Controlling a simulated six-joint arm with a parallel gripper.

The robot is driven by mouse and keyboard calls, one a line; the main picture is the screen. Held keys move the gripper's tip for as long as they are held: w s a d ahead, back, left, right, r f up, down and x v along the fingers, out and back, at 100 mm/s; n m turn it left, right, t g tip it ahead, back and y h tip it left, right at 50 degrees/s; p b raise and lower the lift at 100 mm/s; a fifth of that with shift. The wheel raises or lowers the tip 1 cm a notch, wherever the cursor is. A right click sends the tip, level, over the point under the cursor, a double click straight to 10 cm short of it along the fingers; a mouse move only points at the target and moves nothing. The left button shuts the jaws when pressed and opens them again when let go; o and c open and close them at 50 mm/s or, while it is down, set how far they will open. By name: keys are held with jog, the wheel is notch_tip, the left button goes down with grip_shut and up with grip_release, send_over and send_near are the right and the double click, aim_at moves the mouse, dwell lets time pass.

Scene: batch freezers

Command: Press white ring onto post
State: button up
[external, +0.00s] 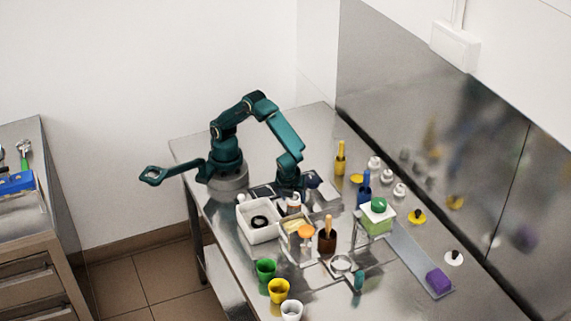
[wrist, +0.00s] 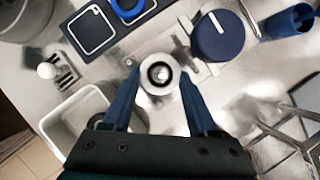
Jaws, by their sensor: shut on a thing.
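My gripper (wrist: 159,84) is shut on the white ring (wrist: 148,83), its two blue fingers on either side of it in the wrist view. A round metal post tip (wrist: 160,73) shows inside the ring's hole. The ring looks lined up with the post, but I cannot tell how far down it sits. In the external view my gripper (external: 291,187) points down over the middle of the steel table, and the ring and post are too small there to make out clearly.
A dark blue knob (wrist: 220,40) stands close to the right of my gripper, with a blue cup (wrist: 288,22) beyond. Dark square plates (wrist: 90,32) lie at the upper left. A white bin (external: 258,234) is nearby, and a wire stand (wrist: 285,118) is at the right.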

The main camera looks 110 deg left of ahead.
jog(key=shift+f, duration=0.4)
dwell(0.5)
jog(key=o, duration=1.6)
jog(key=shift+c, duration=0.2)
jog(key=shift+r, duration=3.55)
